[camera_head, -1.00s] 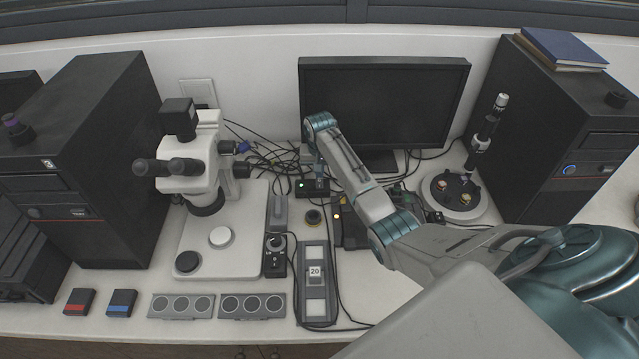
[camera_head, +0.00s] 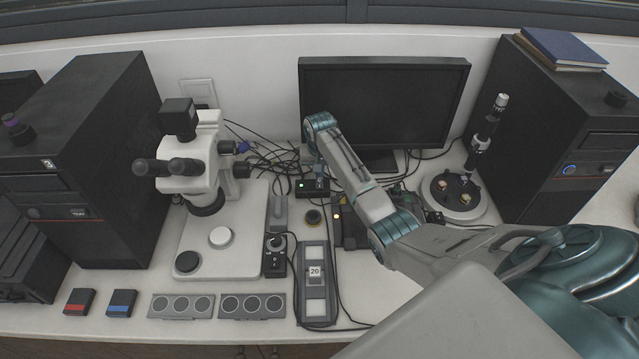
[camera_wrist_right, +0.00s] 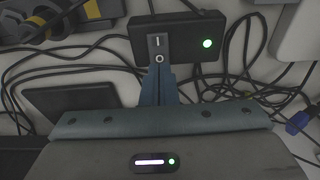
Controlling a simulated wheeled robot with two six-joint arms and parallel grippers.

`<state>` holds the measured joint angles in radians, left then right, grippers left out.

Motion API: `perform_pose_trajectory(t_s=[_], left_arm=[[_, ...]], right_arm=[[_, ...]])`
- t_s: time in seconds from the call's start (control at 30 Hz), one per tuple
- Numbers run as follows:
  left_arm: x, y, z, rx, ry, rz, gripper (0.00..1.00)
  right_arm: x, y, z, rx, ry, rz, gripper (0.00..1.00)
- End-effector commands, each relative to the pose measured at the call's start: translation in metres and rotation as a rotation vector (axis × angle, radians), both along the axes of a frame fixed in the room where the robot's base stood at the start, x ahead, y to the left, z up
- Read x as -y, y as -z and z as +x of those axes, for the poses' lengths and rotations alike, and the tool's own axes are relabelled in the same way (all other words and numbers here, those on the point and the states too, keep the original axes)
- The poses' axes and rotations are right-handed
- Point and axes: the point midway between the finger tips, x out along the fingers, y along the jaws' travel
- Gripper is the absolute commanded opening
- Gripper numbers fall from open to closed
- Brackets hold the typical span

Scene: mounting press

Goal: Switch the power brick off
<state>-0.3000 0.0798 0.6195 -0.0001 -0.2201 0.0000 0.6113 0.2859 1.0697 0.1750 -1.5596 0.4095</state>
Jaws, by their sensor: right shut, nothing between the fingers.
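The power brick (camera_head: 309,192) is a small black box on the bench in front of the monitor, with a lit green light. In the right wrist view the power brick (camera_wrist_right: 185,66) fills the top middle. Its rocker switch (camera_wrist_right: 160,45) carries an I mark and an O mark, and the green light is lit at its right. My right gripper (camera_head: 320,180) points down at the brick. In the wrist view my right gripper (camera_wrist_right: 158,78) is shut and empty, its tips right by the O end; I cannot tell whether they touch. My left gripper is not in view.
Tangled cables (camera_head: 262,158) lie behind and left of the brick. The monitor (camera_head: 385,100) stands behind, and the microscope (camera_head: 195,160) stands to the left.

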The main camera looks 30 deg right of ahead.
Motion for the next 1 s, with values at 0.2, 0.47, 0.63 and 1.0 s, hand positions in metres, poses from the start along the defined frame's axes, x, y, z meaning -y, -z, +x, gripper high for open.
perform_pose_trajectory(t_s=[0.2, 0.47, 0.63, 1.0], left_arm=[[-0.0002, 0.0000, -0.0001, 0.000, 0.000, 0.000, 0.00], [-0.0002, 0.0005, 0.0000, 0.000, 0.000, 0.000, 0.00], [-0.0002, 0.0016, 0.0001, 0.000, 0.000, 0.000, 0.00], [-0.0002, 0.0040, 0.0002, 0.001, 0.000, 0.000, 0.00]], right_arm=[[0.0000, 0.0000, 0.0000, 0.000, 0.000, 0.000, 0.00], [0.0000, 0.0009, 0.0000, 0.000, 0.000, 0.000, 0.00], [0.0000, 0.0033, 0.0000, 0.000, 0.000, 0.000, 0.00], [0.0000, 0.0090, 0.0000, 0.000, 0.000, 0.000, 0.00]])
